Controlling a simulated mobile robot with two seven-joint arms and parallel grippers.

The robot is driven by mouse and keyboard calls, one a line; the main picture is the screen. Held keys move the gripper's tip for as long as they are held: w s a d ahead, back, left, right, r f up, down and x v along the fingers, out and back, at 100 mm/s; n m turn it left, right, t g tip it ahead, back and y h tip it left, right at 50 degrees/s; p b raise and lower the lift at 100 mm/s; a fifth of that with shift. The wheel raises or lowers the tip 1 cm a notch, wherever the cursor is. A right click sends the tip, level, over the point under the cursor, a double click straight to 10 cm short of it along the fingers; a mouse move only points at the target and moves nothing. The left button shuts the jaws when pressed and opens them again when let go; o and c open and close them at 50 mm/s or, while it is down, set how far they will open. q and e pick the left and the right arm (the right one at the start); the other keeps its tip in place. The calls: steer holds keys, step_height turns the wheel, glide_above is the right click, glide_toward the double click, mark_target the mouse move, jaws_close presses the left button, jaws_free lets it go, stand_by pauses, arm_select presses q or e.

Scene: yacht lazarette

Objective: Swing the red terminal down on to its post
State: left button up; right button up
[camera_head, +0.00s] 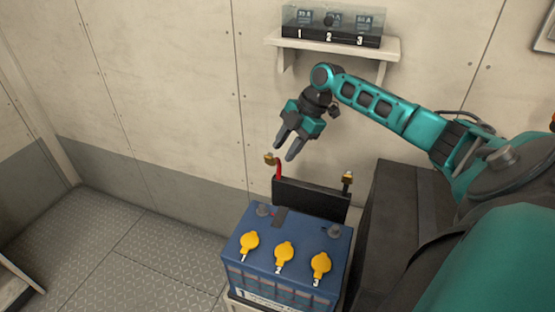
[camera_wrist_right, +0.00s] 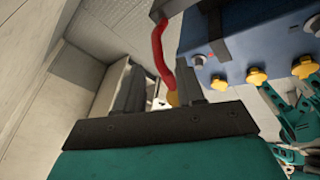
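The red terminal is a brass clamp (camera_head: 269,159) on the end of a red cable (camera_head: 278,172). It is raised above the back left of the blue battery (camera_head: 232,247). A grey post (camera_head: 264,209) stands on the battery below it. My right gripper (camera_head: 285,149) is open, fingers pointing down, just above and beside the clamp. In the wrist view, the clamp (camera_wrist_right: 172,99) shows partly between the two spread fingers, with the red cable (camera_wrist_right: 162,50) rising beside it. I cannot tell whether a finger touches it. My left gripper is not in view.
A second clamp on a black cable (camera_head: 347,179) stands up at the back right, near another post (camera_head: 335,230). Yellow caps (camera_head: 284,256) line the battery top. A black panel (camera_head: 310,199) stands behind it. A wall shelf (camera_head: 390,47) holds a numbered switch box (camera_head: 331,27).

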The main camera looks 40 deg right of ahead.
mark_target(277, 159)
steer(key=x, duration=0.5)
steer(key=shift+b, duration=0.35)
steer(key=shift+r, duration=0.1)
jaws_close()
steer(key=shift+w, duration=0.1)
